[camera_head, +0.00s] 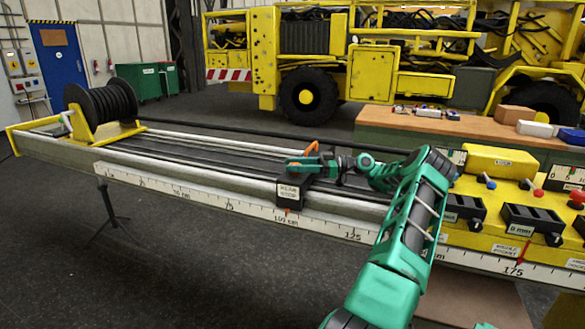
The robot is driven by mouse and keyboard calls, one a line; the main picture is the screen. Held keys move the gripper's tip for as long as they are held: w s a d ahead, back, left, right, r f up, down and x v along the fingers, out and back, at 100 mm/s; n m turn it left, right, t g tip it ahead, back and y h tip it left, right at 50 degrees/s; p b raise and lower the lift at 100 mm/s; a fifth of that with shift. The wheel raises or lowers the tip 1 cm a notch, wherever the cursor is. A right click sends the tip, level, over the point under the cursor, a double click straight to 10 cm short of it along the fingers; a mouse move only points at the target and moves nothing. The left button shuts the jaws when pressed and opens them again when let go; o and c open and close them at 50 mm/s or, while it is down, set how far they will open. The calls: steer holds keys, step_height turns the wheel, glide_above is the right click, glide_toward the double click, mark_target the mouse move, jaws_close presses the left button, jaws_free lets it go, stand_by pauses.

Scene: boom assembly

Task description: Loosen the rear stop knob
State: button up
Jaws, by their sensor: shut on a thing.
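The rear stop (290,193) is a dark block with a white label, mounted on the long boom rail with its ruled scale. A small orange pointer shows below it, near the 100 cm mark. An orange knob or lever (313,148) shows just above the block, partly hidden by my gripper. My green gripper (298,163) reaches in from the right, low over the rail and just above the rear stop. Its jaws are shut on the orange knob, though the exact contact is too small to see.
A black cable reel (103,100) on a yellow frame stands at the rail's left end. A yellow panel (470,240) with black blocks and coloured knobs lies right of my arm. A bench (470,128) with small items and a yellow truck (350,65) are behind. The rail left of the stop is clear.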

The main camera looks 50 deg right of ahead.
steer(key=o, duration=1)
steer(key=shift+d+f, duration=0.1)
steer(key=shift+f, duration=0.05)
steer(key=shift+o, duration=0.2)
steer(key=v, duration=0.7)
steer(key=shift+d, duration=0.2)
